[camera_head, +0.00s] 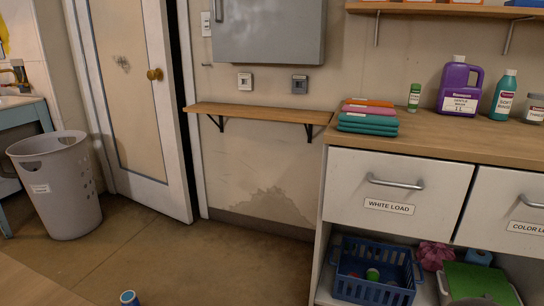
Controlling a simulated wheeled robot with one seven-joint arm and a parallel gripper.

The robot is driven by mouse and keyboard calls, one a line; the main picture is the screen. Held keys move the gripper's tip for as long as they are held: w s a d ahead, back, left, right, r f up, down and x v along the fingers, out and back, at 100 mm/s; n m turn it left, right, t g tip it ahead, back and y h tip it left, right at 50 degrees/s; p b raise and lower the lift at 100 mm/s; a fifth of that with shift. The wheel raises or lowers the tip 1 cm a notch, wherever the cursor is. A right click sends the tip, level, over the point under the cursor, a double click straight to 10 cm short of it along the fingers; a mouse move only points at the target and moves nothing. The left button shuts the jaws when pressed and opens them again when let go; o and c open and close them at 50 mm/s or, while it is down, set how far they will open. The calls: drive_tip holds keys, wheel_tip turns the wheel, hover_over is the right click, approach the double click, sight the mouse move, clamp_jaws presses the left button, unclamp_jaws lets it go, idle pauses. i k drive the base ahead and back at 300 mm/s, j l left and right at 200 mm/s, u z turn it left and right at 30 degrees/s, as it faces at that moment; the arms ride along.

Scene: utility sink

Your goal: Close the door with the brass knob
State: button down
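The door (131,120) stands at the left of the head view, white-framed with a beige panel. Its round brass knob (154,74) sits near the right edge, at upper middle height. A dark gap shows between the door's right edge and the white jamb (190,120), so the door looks slightly ajar. The door's lower right corner reaches out over the floor in front of the jamb. My gripper is not in view.
A grey laundry basket (60,195) stands on the floor left of the door. A wooden wall shelf (258,113) juts out to its right, then a cabinet (395,185). A small blue-topped object (129,298) shows at the bottom edge. The floor (190,260) before the door looks clear.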

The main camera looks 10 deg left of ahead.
sight(127, 46)
drive_tip(key=i+j+u, duration=0.1)
drive_tip(key=i+u, duration=0.4)
drive_tip(key=i+l+u, duration=0.1)
drive_tip(key=i+u, duration=0.4)
drive_tip(key=i+j+u, duration=0.25)
drive_tip(key=i, duration=0.65)
drive_tip(key=l, duration=0.1)
